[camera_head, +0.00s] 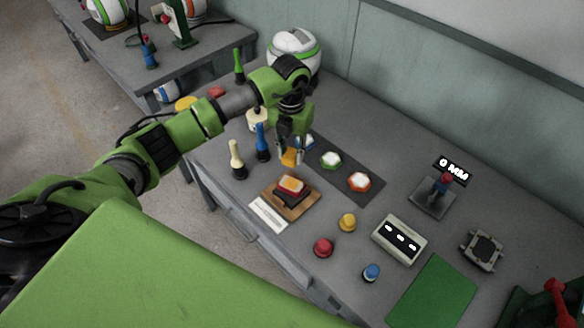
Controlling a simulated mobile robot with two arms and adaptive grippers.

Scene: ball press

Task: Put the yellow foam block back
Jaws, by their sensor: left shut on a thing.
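My left gripper (291,146) comes in from the left and points down over the table. It is shut on a small yellow-orange foam block (290,158), seen just below its fingers. Below it in the picture, a wooden board (304,207) bears a small stack with red, white and orange-yellow layers (291,185). The block appears held above the table behind this board; I cannot tell the exact gap. My right gripper is not in view.
A dark mat (373,188) carries a green-and-white piece (331,159) and an orange-and-white piece (359,181). Blue (262,143) and cream (236,160) handled tools stand left. Red (323,247) and yellow (347,222) knobs, a display box (399,240) and a green mat (433,293) lie in front.

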